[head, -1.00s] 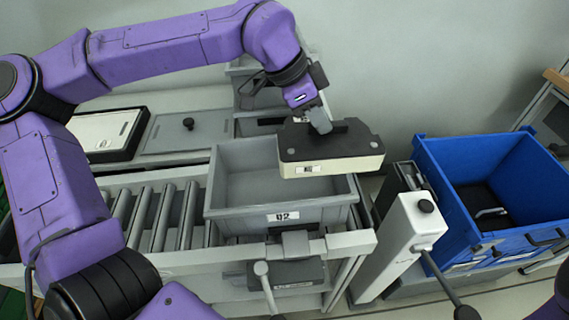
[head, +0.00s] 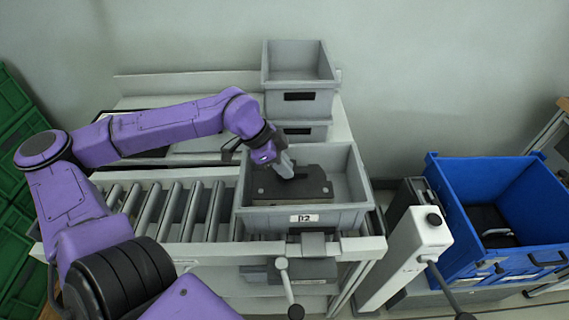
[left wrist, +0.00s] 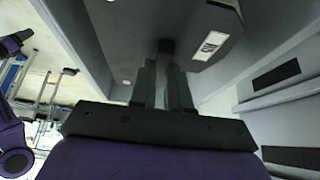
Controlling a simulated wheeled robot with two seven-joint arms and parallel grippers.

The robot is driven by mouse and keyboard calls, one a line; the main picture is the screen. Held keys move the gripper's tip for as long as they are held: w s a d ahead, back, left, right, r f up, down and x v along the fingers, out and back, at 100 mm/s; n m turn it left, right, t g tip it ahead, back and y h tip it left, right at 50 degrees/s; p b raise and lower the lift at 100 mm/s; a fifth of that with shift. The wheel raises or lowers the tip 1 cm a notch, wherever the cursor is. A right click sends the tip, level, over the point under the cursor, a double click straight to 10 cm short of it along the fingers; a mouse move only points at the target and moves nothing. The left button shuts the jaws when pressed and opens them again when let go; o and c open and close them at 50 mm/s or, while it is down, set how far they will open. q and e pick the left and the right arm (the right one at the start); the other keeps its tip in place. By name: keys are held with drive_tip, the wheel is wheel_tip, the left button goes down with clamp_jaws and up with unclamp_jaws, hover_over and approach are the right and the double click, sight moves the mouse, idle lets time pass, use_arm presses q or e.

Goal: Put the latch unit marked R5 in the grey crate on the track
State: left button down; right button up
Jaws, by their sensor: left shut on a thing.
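The latch unit (head: 312,190), with a dark top, is in my left gripper (head: 287,168). It is down inside the grey crate (head: 262,219) on the roller track, and the crate's front wall hides its lower part. I cannot tell whether it touches the crate floor. In the left wrist view the fingers (left wrist: 165,88) are shut on the unit's grip, and a white label (left wrist: 210,45) shows; its marking is too small to read surely. My right gripper is out of view.
A blue bin (head: 510,262) with a dark thing inside stands at the right. A white post (head: 418,240) with a knob stands between it and the track. Stacked grey crates (head: 300,103) stand behind. Free rollers (head: 170,212) lie left of the crate.

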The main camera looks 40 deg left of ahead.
use_arm(q)
drive_tip(key=shift+w+f, duration=0.15)
drive_tip(key=shift+f, duration=0.15)
drive_tip(key=shift+f+b, duration=0.3)
drive_tip(key=shift+b, duration=0.1)
drive_tip(key=c, duration=1.1)
unclamp_jaws()
